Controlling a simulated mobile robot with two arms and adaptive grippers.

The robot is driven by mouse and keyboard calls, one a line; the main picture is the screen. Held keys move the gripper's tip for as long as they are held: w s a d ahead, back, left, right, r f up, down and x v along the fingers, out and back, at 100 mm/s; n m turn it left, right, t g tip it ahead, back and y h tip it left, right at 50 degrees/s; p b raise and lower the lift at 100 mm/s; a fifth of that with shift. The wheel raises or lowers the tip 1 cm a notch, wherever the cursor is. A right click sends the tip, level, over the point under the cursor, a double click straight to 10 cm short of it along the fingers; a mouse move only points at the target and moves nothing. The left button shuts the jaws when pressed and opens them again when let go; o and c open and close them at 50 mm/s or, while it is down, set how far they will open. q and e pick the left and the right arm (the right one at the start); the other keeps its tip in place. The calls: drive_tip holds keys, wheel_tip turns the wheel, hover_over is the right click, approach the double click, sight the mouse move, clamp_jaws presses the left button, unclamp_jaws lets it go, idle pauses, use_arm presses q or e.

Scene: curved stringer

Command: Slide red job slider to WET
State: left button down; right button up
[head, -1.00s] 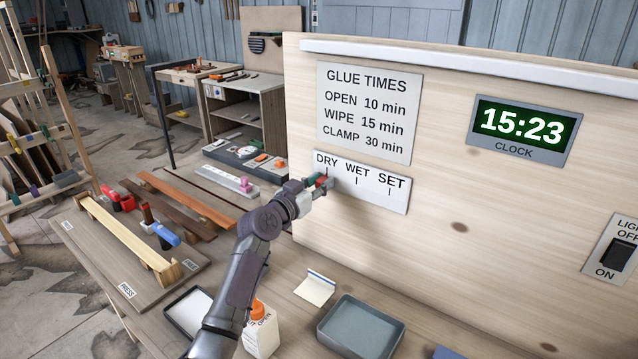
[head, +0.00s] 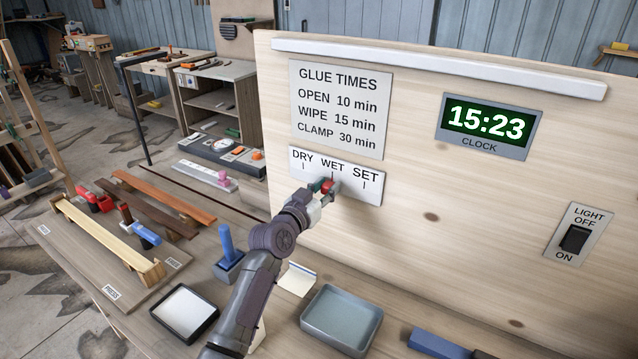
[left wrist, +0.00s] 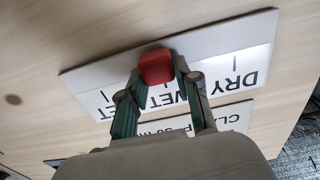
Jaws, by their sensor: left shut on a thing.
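The white label plate (head: 374,191) on the upright wooden board reads DRY, WET, SET, with a tick under each word. The red job slider (head: 327,187) sits just below the word WET, close to its tick. My left gripper (head: 324,188) is at the plate and shut on the red slider. In the left wrist view the red slider (left wrist: 156,67) is between the green-padded fingertips (left wrist: 158,80), over the plate (left wrist: 215,55). The plate appears upside down there, with DRY clear to the right and WET partly hidden by the fingers. My right gripper is not in view.
The board also bears a GLUE TIMES sign (head: 341,107), a clock (head: 487,126) showing 15:23 and a light switch (head: 576,238). Below stand a grey tray (head: 341,321), a dark-rimmed tray (head: 185,313) and a blue-handled tool (head: 228,250). The board around the plate is clear.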

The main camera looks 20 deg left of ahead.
use_arm(q)
drive_tip(key=c, duration=0.8)
unclamp_jaws()
drive_tip(key=shift+s, duration=0.1)
drive_tip(key=shift+s, duration=0.25)
drive_tip(key=s+a, duration=0.1)
drive_tip(key=s, duration=1)
drive_tip(key=shift+s+a, duration=0.15)
drive_tip(key=shift+a, duration=0.2)
drive_tip(key=shift+f, duration=0.1)
